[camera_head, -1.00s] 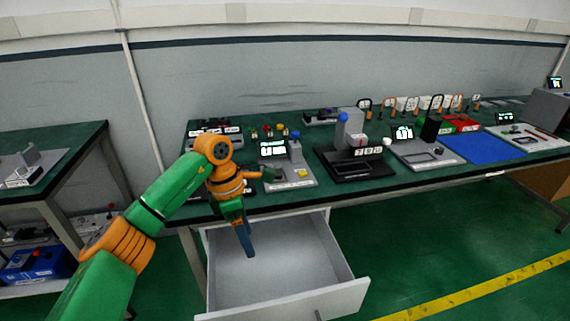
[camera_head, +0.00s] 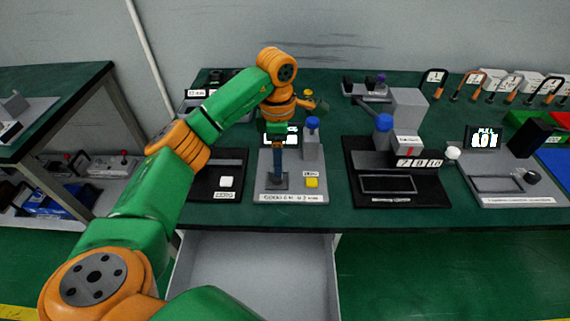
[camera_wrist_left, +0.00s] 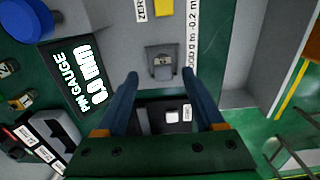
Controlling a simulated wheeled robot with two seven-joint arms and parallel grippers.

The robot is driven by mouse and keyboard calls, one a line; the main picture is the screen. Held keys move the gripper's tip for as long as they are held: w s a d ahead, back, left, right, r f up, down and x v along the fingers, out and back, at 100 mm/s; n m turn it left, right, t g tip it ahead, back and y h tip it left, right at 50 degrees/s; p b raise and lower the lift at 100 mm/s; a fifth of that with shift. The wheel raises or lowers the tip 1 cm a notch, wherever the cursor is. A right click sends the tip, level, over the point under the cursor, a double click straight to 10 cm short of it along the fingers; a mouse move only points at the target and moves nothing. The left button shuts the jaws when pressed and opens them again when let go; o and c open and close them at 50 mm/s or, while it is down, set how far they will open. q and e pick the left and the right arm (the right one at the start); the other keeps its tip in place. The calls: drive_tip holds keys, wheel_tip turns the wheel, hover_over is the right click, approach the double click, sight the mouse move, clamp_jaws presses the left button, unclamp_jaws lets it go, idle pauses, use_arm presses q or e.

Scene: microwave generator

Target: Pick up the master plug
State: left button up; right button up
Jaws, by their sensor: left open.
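My left gripper (camera_head: 278,165) points down over the grey pin gauge station (camera_head: 262,160). Its blue fingers are apart and empty in the wrist view (camera_wrist_left: 162,74). A small grey block (camera_wrist_left: 162,62) with a dark notched top sits on the station between and just beyond the fingertips. It also shows in the head view (camera_head: 278,182) below the fingers. It may be the master plug or its seat; I cannot tell which. The gauge display (camera_wrist_left: 75,78) reads 0.0 mm. My right gripper is not in view.
A blue-capped post (camera_head: 312,137) stands at the station's back right and a yellow button (camera_head: 312,183) at its front right. Black stations lie left (camera_head: 208,186) and right (camera_head: 434,190). An open drawer (camera_head: 250,265) juts out below the table edge.

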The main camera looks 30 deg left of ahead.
use_arm(q)
drive_tip(key=shift+s+f+p, duration=0.4)
drive_tip(key=shift+s+f, duration=0.2)
wheel_tip(320, 180, down, 3)
drive_tip(key=shift+a+r, duration=0.1)
drive_tip(key=shift+a, duration=0.05)
drive_tip(key=shift+w+f, duration=0.2)
drive_tip(key=shift+f, duration=0.1)
drive_tip(key=shift+w, duration=0.15)
drive_tip(key=shift+c, duration=0.6)
drive_tip(key=c, duration=0.7)
clamp_jaws()
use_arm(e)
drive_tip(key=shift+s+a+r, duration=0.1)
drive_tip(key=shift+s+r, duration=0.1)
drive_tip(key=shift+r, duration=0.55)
